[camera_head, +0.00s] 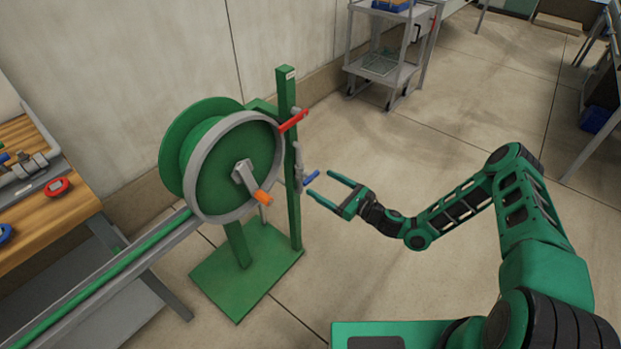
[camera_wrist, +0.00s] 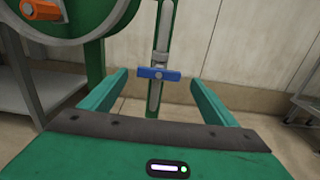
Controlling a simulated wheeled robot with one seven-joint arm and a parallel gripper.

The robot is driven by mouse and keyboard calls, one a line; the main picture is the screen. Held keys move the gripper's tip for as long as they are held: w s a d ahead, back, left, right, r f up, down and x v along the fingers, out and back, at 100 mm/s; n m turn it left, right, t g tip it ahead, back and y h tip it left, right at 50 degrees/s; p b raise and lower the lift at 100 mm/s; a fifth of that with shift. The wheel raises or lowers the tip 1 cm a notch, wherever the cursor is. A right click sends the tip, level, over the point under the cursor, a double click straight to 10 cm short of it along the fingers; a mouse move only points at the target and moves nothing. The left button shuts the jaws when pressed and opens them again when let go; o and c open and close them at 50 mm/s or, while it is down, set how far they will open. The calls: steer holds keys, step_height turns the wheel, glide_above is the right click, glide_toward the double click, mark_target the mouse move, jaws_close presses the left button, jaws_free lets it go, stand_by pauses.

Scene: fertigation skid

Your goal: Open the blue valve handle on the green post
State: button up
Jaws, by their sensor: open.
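The blue valve handle (camera_head: 311,178) sits low on a grey pipe on the green post (camera_head: 289,160). In the wrist view the blue handle (camera_wrist: 158,74) lies across the upright grey pipe, ahead of my gripper and between the lines of its two fingers. My gripper (camera_head: 324,186) is open and empty, just to the right of the handle in the head view. In the wrist view its fingers (camera_wrist: 155,82) stand apart on either side. I see no contact with the handle.
A red handle (camera_head: 293,120) sticks out higher on the post. A green hose reel (camera_head: 235,165) with an orange-gripped crank (camera_head: 262,196) stands left of the post. A wooden workbench (camera_head: 70,215) is at left, a grey cart (camera_head: 385,65) at the back.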

mark_target(313, 178)
steer(key=shift+x, duration=3.05)
steer(key=c, duration=1.1)
